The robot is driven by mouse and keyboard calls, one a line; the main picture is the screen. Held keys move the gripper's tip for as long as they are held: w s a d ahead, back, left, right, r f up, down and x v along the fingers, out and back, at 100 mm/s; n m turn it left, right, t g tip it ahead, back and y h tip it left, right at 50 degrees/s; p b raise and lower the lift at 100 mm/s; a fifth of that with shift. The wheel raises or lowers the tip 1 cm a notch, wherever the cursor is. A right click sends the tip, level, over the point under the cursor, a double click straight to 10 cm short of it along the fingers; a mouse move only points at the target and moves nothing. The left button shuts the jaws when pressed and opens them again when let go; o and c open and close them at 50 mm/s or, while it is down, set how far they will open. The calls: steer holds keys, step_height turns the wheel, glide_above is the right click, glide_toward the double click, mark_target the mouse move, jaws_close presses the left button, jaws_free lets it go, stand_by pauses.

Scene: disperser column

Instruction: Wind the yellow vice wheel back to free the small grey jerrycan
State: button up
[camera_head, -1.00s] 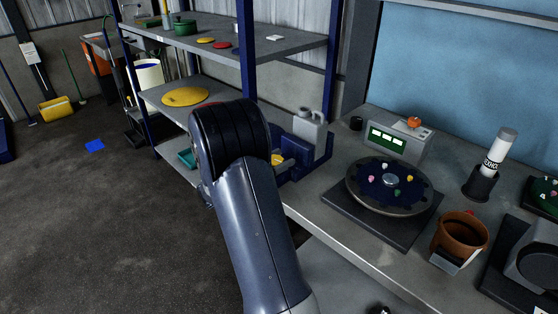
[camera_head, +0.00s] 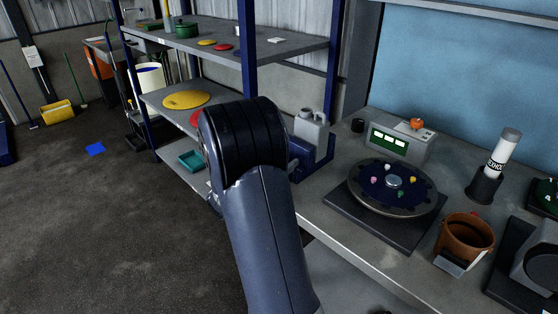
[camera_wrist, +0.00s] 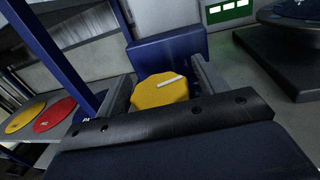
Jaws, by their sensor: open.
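The small grey jerrycan (camera_head: 311,128) stands upright in the blue vice (camera_head: 322,167) on the bench, right behind my arm in the head view. The jerrycan does not show in the wrist view. The yellow vice wheel (camera_wrist: 160,92) has a pale mark on its face and sits in front of the vice's blue body (camera_wrist: 168,55) in the wrist view. My gripper (camera_wrist: 162,72) is open, with one finger on each side of the wheel. I cannot tell whether the fingers touch it. In the head view my arm hides the wheel and my gripper.
A round turntable (camera_head: 360,202) and a green-lit box (camera_head: 398,143) stand right of the vice. A brown pot (camera_head: 466,238) is near the bench's front edge. Shelving with a blue post (camera_head: 247,60) and a yellow disc (camera_head: 186,99) is to the left.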

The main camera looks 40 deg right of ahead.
steer(key=b+v, duration=0.1)
steer(key=v, duration=1)
steer(key=shift+d, duration=0.2)
steer(key=p+x, duration=0.1)
steer(key=x, duration=0.9)
steer(key=shift+w+d, duration=0.1)
steer(key=shift+d, duration=0.3)
steer(key=shift+m+g+p, duration=0.35)
steer(key=shift+m+g, duration=0.15)
steer(key=shift+g, duration=0.3)
steer(key=shift+t, duration=0.3)
